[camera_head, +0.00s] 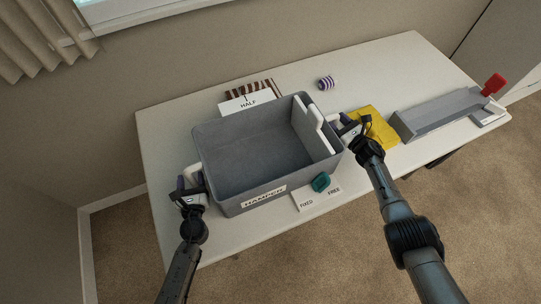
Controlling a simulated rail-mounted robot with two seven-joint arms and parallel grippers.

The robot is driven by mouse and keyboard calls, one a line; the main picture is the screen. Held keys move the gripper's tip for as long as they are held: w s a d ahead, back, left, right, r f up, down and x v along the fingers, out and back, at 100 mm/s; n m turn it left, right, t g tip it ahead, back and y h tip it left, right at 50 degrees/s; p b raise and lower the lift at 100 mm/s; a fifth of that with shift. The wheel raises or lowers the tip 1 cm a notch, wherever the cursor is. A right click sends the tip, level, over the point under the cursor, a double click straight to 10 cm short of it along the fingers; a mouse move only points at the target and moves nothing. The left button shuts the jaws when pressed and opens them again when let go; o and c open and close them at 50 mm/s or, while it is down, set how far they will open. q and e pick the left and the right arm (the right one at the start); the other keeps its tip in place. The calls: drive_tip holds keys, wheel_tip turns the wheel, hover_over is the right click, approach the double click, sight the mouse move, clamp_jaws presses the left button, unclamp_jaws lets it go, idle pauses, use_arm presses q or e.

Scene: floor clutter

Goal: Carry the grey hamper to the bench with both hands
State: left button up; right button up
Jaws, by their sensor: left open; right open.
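The grey hamper (232,195), labelled "HAMPER", stands upright on the white bench (164,150), left of its middle. A white panel (308,128) shows inside at its right end; the rest of its floor looks empty. My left gripper (190,183) is open at the hamper's left end. My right gripper (349,126) is open at its right end. Whether the fingers touch the hamper or its handles is hard to tell at this size.
Behind the hamper lie a "HALF" card (246,103) and a striped item (262,87). A purple-striped roll (326,83) is further back. A yellow cloth (378,128) and grey tray (440,115) lie right. A teal item (321,182) sits on a "FIXED/FREE" card (318,198) in front.

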use_arm(q)
drive_tip(key=shift+w+a, duration=0.1)
drive_tip(key=shift+w, duration=0.3)
use_arm(e)
drive_tip(key=shift+w+a, duration=0.25)
drive_tip(key=shift+w, duration=0.05)
use_arm(q)
clamp_jaws()
use_arm(e)
clamp_jaws()
idle(0.8)
use_arm(q)
drive_tip(key=shift+r, duration=0.25)
use_arm(e)
drive_tip(key=shift+r, duration=0.3)
